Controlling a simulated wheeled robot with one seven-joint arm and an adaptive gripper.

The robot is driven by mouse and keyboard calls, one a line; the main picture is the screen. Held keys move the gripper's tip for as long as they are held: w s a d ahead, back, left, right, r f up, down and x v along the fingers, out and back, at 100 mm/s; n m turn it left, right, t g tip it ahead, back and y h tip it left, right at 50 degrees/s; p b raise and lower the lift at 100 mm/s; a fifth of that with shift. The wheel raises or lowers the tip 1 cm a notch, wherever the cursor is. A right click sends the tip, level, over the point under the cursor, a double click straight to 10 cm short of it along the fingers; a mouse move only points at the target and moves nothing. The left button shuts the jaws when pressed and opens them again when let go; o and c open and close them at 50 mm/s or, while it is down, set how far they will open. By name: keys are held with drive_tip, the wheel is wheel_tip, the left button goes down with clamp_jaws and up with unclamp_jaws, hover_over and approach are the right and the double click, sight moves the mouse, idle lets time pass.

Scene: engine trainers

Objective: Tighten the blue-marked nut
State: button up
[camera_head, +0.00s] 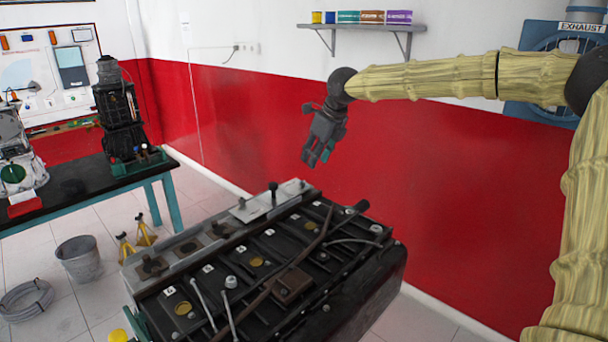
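The engine block (345,270) stands in the lower middle, dark, with a grey plate strip along its far left edge. Small fittings show on its top, among them a pale grey nut-like one (231,282) and another near the right end (377,228). I cannot make out a blue mark on any of them. My gripper (317,158) hangs in the air above and behind the far right part of the engine, pointing down. Its fingers look a little apart, with nothing between them. It touches nothing.
A black table (75,192) with machines stands at the left. A bucket (79,258) is on the floor. A wall shelf (360,26) hangs behind.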

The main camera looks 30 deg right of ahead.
sight(303, 181)
drive_tip(key=x, duration=0.3)
drive_tip(key=w+p+x, duration=0.1)
drive_tip(key=x, duration=0.3)
drive_tip(key=shift+r+p, duration=0.2)
drive_tip(key=shift+p, duration=0.1)
drive_tip(key=shift+s+f, duration=0.1)
drive_tip(key=shift+f, duration=0.25)
drive_tip(key=shift+a+f+p, duration=0.15)
drive_tip(key=shift+f+p, duration=0.15)
drive_tip(key=shift+f, duration=0.05)
drive_tip(key=shift+w+x, duration=0.2)
drive_tip(key=shift+x, duration=0.9)
drive_tip(key=shift+s+r, duration=0.1)
drive_tip(key=shift+c, duration=0.2)
clamp_jaws()
